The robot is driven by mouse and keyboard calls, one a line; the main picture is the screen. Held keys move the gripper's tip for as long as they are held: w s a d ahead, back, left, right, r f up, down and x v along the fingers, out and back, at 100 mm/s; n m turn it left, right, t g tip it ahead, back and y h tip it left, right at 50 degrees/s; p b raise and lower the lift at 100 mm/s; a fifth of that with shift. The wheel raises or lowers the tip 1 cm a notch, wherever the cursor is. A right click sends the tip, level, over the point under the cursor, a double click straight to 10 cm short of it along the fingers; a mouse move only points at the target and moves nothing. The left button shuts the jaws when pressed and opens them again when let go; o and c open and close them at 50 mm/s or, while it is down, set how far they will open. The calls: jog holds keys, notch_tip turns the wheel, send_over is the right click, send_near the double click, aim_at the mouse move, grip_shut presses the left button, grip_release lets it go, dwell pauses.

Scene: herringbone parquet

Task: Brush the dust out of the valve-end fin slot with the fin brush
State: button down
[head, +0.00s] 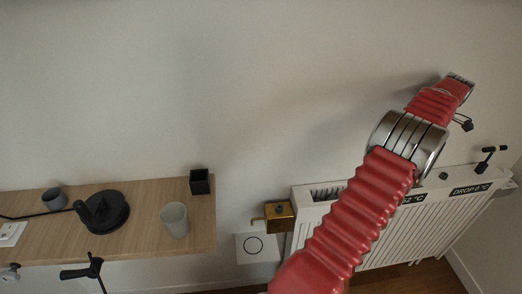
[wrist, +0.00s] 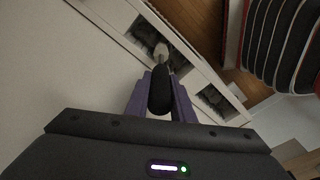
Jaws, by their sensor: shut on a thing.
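My gripper (wrist: 160,84) is shut on the dark, rounded handle of the fin brush (wrist: 160,94), between two purple fingers. The brush's pale tip (wrist: 161,50) points at a slot opening (wrist: 147,36) in the white radiator top, where grey dust-like fluff shows; I cannot tell whether it touches. A second opening (wrist: 214,98) lies to the lower right, with grey matter in it. In the head view the white radiator (head: 410,232) stands at lower right, with a slot (head: 328,191) at its left end near the brass valve (head: 279,215). My red arm hides part of its top.
A wooden shelf (head: 145,215) at left holds a pale cup (head: 174,220), a black square holder (head: 200,181), a dark round object (head: 104,212) and a grey cup (head: 54,198). A black knobbed object (head: 489,158) stands at the radiator's right end, near a "DROP" label (head: 470,189).

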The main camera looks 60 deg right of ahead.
jog(key=shift+f, duration=0.5)
jog(key=shift+r, duration=1.95)
jog(key=shift+f, duration=2.05)
jog(key=shift+r, duration=4.65)
jog(key=shift+r, duration=2)
jog(key=shift+s, duration=0.15)
